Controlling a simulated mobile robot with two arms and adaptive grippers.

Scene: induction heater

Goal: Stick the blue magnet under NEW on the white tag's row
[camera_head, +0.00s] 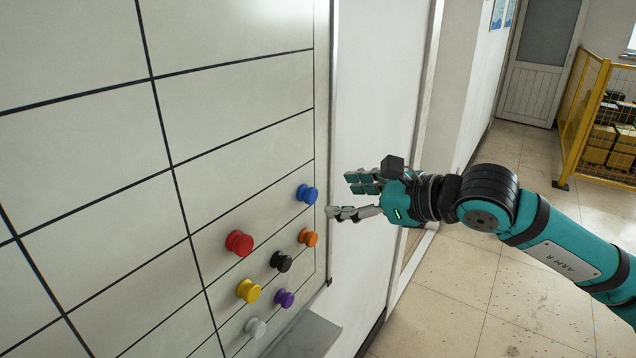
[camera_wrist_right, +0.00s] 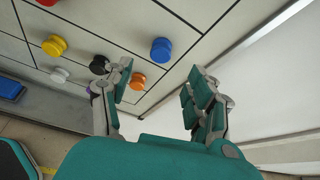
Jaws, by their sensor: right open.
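The blue magnet (camera_head: 307,194) sticks on the whiteboard (camera_head: 240,130) near its right edge, above the orange magnet. It also shows in the right wrist view (camera_wrist_right: 161,50), beyond the fingers. My right gripper (camera_head: 340,194) is open and empty, just right of the blue magnet and apart from it. In the right wrist view its two fingers (camera_wrist_right: 155,100) stand spread. No NEW heading and no white tag show in either view. My left gripper is not in view.
Red (camera_head: 239,243), orange (camera_head: 308,237), black (camera_head: 281,261), yellow (camera_head: 248,291), purple (camera_head: 284,298) and white (camera_head: 255,328) magnets sit close below the blue one. A grey ledge (camera_head: 308,338) juts out at the board's bottom. A yellow fence (camera_head: 585,120) stands far right.

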